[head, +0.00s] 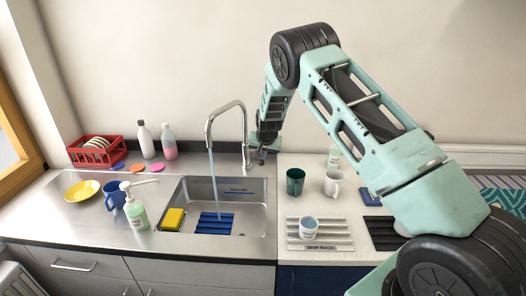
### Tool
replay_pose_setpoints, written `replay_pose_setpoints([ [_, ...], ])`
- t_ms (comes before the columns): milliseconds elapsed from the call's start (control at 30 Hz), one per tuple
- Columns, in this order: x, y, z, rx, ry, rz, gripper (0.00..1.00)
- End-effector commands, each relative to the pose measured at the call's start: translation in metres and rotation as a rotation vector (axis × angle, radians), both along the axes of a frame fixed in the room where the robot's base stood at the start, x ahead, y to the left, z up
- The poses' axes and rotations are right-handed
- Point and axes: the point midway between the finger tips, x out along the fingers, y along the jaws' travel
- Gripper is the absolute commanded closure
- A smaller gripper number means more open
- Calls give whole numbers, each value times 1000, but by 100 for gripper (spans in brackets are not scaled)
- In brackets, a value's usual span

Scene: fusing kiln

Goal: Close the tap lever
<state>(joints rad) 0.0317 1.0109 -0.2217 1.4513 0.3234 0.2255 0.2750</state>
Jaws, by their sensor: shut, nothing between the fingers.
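The tap (243,125) is a tall silver gooseneck at the back edge of the sink (262,222). A stream of water (213,172) falls from its spout into the basin. My arm reaches over from the right and bends down behind the counter's middle. My gripper (259,155) is shut and empty, pointing down at the right side of the tap's base. The tap lever is small there and largely hidden by the gripper, so I cannot tell whether they touch.
A yellow sponge (173,219) and blue rack (215,223) are in the sink. Left are a soap bottle (136,212), blue mug (114,196), yellow bowl (82,190) and red crate (73,157). Right are a green cup (295,182), white mug (333,184) and drip rack (320,243).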

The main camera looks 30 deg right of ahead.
Motion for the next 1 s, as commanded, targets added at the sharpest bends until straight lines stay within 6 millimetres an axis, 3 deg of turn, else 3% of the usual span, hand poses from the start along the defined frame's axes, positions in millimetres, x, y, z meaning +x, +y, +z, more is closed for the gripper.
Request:
replay_pose_setpoints([
  [367, 0, 1, -2, 0, 0, 0, 100],
  [767, -4, 4, -33, 1, -1, 0, 100],
  [1000, -6, 4, -34, 1, 2, 0, 100],
])
